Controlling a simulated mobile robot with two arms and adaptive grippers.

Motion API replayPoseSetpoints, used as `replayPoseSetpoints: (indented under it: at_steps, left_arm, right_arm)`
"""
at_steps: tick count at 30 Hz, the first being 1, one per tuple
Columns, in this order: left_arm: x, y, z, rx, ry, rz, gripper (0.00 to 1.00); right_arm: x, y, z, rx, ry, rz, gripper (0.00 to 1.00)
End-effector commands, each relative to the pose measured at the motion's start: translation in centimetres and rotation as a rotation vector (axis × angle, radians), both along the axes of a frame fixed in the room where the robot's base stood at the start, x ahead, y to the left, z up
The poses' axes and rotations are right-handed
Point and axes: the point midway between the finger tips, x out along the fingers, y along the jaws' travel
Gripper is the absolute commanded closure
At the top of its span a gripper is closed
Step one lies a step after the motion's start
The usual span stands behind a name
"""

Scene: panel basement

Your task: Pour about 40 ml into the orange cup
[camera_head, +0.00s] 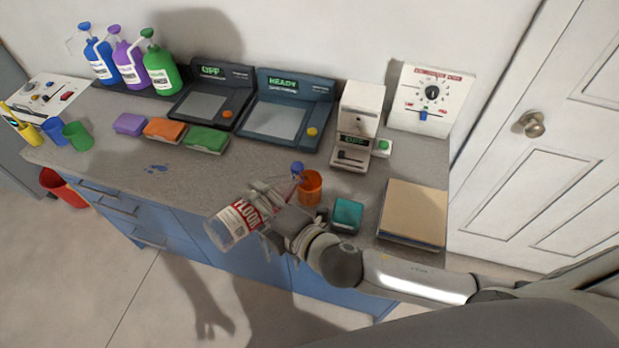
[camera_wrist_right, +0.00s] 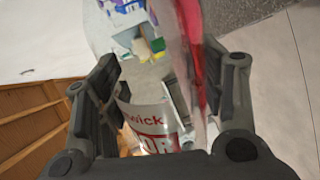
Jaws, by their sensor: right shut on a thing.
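My right gripper (camera_head: 262,203) is shut on a clear bottle with a red and white "FLOOR" label (camera_head: 228,226). The bottle is tilted, its base toward the lower left at the counter's front edge. The bottle's label also shows between the fingers in the right wrist view (camera_wrist_right: 152,128). The orange cup (camera_head: 311,190) stands upright on the counter, just right of the gripper. A small blue cap-like part (camera_head: 297,168) is beside the cup's rim; I cannot tell whether it touches. The liquid level in the cup is not visible. My left gripper is not in view.
A teal box (camera_head: 347,215) and a tan board (camera_head: 412,213) lie right of the cup. A white dispenser-like machine (camera_head: 357,125) stands behind it. Two dark scale-like devices, one reading READY (camera_head: 286,112), stand farther left.

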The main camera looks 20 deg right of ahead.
Motion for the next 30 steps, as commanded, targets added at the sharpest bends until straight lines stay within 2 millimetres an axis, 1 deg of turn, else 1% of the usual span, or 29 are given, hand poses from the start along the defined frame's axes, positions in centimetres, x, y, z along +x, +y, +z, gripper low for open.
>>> replayPoseSetpoints:
  at_steps: [15, 26, 28, 30]
  left_arm:
    - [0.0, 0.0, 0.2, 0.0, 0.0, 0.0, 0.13]
    - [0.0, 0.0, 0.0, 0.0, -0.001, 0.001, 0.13]
    - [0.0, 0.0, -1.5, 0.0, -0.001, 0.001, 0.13]
    - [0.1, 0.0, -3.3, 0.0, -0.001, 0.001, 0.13]
  right_arm:
    - [-0.1, 0.1, 0.3, 0.014, 0.007, 0.001, 0.66]
    - [-0.1, 0.1, 0.0, 0.003, 0.001, 0.0, 0.66]
    - [-0.2, 0.4, -1.4, -0.046, -0.028, 0.003, 0.66]
    - [-0.3, 0.6, -3.1, -0.14, -0.081, 0.003, 0.66]
